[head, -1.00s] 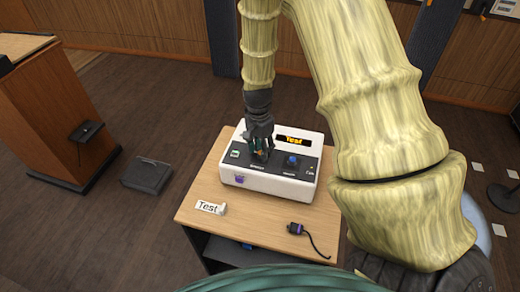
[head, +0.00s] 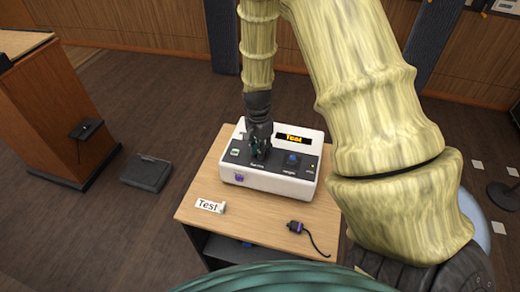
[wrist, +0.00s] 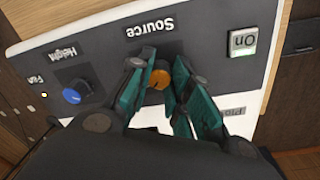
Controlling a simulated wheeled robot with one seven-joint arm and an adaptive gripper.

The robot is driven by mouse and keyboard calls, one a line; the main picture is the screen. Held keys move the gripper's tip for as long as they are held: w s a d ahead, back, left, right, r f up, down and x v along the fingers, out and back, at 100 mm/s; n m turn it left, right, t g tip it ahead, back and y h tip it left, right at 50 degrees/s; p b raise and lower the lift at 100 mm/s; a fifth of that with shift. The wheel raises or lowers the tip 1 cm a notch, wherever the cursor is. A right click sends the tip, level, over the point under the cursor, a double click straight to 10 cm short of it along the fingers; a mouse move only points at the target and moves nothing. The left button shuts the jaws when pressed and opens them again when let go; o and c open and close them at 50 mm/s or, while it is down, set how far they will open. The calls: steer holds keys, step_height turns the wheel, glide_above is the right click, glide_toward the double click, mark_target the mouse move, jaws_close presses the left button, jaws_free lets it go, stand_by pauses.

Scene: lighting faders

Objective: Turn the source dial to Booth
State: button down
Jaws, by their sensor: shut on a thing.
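The white console (head: 285,187) with a dark control panel stands on a small wooden table. Its display (head: 294,138) glows orange and appears to read "Test". In the wrist view the orange source dial (wrist: 158,79) sits beside the upside-down label "Source" (wrist: 151,27). My gripper (wrist: 158,68) has its teal fingers on either side of this dial and is shut on it. In the head view my gripper (head: 258,155) reaches down to the panel from above and hides the dial.
A blue height dial (head: 292,159) and a lit On button (wrist: 242,41) flank the source dial. A "Test" card (head: 209,206) and a small black plug with a cable (head: 296,225) lie on the table (head: 255,235). A wooden lectern stands at left.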

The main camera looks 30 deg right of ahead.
steer(key=shift+n, duration=0.3)
steer(key=n, duration=0.3)
steer(key=shift+n, duration=0.4)
steer(key=n, duration=0.9)
steer(key=shift+s, duration=0.1)
steer(key=shift+n+t+p, duration=0.3)
steer(key=shift+n, duration=1.9)
steer(key=c, duration=1.3)
jaws_free()
steer(key=shift+s, duration=0.1)
